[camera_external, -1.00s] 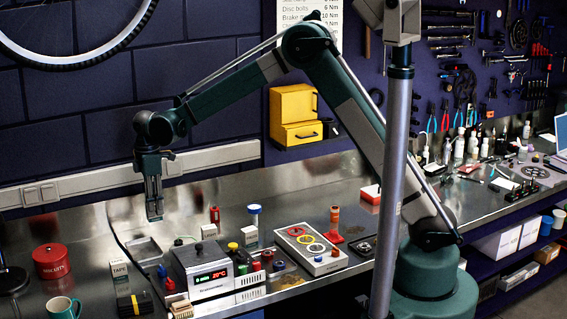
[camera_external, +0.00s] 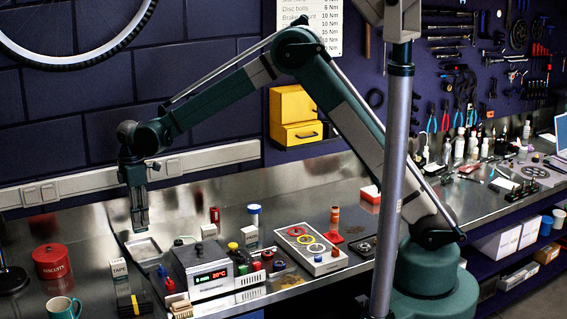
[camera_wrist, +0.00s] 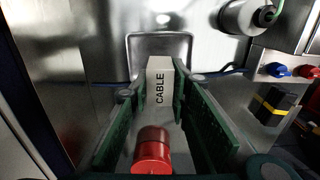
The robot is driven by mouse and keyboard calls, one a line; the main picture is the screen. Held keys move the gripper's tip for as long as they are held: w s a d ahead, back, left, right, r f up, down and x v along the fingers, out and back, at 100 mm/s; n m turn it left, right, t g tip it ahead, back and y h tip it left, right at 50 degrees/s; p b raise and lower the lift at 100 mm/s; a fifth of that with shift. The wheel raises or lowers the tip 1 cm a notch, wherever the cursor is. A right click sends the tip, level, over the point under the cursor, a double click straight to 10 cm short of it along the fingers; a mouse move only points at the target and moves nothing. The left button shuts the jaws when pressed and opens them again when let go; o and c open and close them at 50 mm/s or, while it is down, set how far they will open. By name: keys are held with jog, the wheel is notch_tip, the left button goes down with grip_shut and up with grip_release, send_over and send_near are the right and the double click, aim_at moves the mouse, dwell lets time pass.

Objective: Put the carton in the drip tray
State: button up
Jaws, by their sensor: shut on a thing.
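The carton, a pale box lettered CABLE (camera_wrist: 160,88), is between the two green fingers of my gripper (camera_wrist: 160,100) in the wrist view. The fingers are shut on its sides. The drip tray (camera_wrist: 160,37), a shallow metal tray with a raised rim, shows just beyond the carton in the wrist view. In the external view, my gripper (camera_external: 140,222) points down, close above the drip tray (camera_external: 144,248) at the left of the bench. The fingers largely hide the carton there.
A TAPE carton (camera_external: 119,268) and a red biscuit tin (camera_external: 52,261) stand left of the tray. A teal mug (camera_external: 62,307) is at the front left. A red cylinder (camera_wrist: 151,152) shows low in the wrist view.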

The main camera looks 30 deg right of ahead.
jog(key=shift+f, duration=2.25)
jog(key=shift+f, duration=0.1)
jog(key=shift+f+p, duration=0.3)
jog(key=shift+f, duration=1.5)
jog(key=shift+f, duration=0.1)
jog(key=o, duration=0.8)
jog(key=shift+o, duration=0.4)
notch_tip(320, 180, up, 12)
jog(key=shift+r+b, duration=0.15)
jog(key=shift+b, duration=0.2)
